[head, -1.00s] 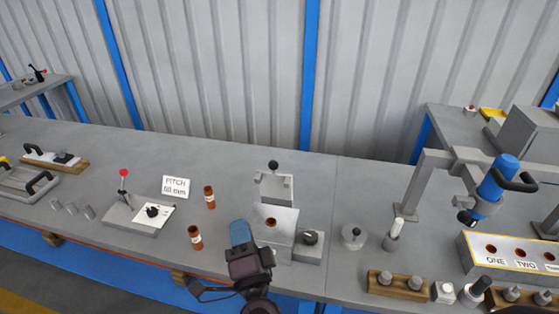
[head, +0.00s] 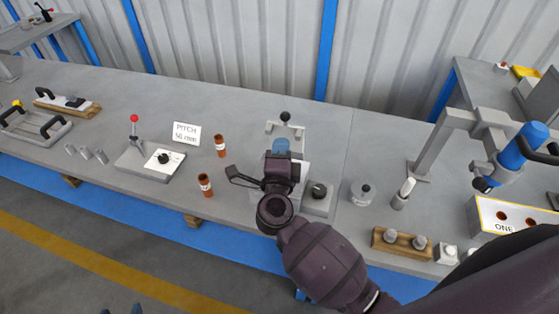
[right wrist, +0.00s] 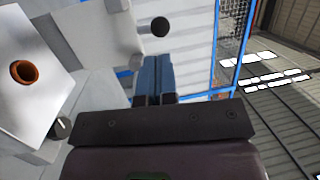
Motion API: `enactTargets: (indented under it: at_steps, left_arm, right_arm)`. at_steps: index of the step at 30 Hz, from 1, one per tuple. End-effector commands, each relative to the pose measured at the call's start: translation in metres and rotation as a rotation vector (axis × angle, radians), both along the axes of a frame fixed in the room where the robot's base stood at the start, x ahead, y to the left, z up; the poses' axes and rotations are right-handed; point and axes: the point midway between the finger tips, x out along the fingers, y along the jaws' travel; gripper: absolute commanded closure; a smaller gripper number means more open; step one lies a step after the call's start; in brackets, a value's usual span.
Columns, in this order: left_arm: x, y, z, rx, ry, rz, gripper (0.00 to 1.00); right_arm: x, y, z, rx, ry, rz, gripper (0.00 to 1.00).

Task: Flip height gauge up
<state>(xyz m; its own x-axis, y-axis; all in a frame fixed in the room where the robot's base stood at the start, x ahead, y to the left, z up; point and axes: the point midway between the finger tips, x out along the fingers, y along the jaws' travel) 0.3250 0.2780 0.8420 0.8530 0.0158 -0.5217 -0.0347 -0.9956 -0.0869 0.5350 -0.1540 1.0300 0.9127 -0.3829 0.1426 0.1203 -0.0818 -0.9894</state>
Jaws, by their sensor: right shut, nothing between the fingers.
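A grey bracket with a black ball knob (head: 285,117) stands at the back of the block fixture; I take it for the height gauge. In the right wrist view its black knob (right wrist: 160,26) is just beyond the fingertips, on a short grey stem. My right gripper (head: 281,146) is shut and empty, its blue fingers over the fixture and just in front of the bracket. They also show together in the right wrist view (right wrist: 157,72). I cannot tell whether they touch the bracket. The gripper hides much of the fixture. A small part of my left gripper (head: 122,309) shows at the bottom edge.
The block's pale face with a copper-coloured hole (right wrist: 25,73) is left of the fingers in the wrist view. A dial block (head: 317,197) stands right of the fixture. Copper-coloured cylinders (head: 205,185) and a PITCH sign (head: 186,133) are to the left.

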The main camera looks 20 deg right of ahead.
Motion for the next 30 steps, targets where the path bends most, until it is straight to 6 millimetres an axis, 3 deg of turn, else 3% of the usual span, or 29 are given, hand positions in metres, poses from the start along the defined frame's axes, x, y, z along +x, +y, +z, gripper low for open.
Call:
enactTargets:
  at_steps: [6,12,30]
  left_arm:
    - [0.002,-0.002,0.005,-0.004,-0.004,0.001,0.38]
    - [0.002,-0.002,0.005,-0.004,-0.002,0.001,0.38]
    - [0.0,-0.001,0.003,-0.003,0.002,0.001,0.38]
  right_arm:
    - [0.032,-0.014,0.006,-0.003,-0.001,0.001,1.0]
    - [0.049,-0.021,0.008,-0.001,-0.001,0.0,1.0]
    - [0.061,-0.023,0.009,-0.002,-0.001,0.0,1.0]
